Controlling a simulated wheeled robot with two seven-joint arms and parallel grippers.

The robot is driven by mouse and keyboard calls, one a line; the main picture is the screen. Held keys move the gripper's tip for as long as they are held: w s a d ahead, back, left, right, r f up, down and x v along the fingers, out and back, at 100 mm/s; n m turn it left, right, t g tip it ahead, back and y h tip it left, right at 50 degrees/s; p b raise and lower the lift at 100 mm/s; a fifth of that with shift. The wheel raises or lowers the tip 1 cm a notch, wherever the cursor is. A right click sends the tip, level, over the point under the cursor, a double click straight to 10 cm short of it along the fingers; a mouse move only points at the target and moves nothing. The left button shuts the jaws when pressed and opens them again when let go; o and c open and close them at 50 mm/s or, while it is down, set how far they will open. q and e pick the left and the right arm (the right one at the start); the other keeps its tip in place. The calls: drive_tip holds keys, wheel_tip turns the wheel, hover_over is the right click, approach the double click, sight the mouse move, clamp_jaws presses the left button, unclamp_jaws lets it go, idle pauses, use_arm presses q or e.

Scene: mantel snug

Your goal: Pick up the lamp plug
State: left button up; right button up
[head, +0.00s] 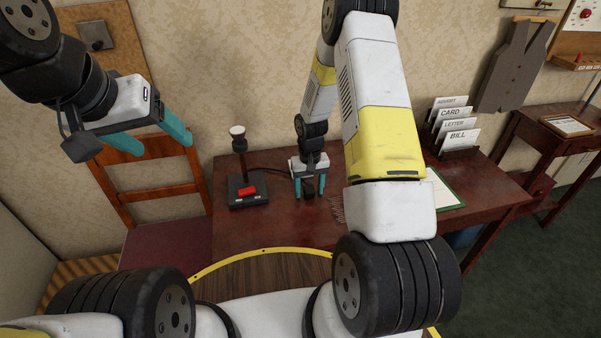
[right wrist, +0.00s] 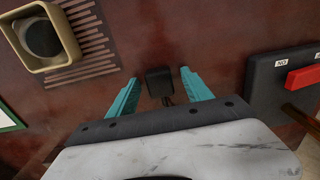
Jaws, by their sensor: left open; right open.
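The lamp plug (right wrist: 158,82) is a small black block on the dark red desk, with a short piece of dark cord behind it. In the right wrist view it lies between the two teal fingers of my right gripper (right wrist: 160,76), with a gap on each side. In the head view my right gripper (head: 310,194) points down at the desk, with the dark plug (head: 308,189) between its fingers. My left gripper (head: 152,140) is open and empty, high in front of the wooden chair.
A black base with a red switch (head: 248,191) and a white-topped post stands left of my right gripper. A beige box with a round dark opening (right wrist: 42,38) sits by a slatted patch. A letter rack (head: 455,135) and green-edged sheet (head: 445,190) are farther right.

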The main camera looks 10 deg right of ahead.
drive_tip(key=shift+c, duration=0.5)
clamp_jaws()
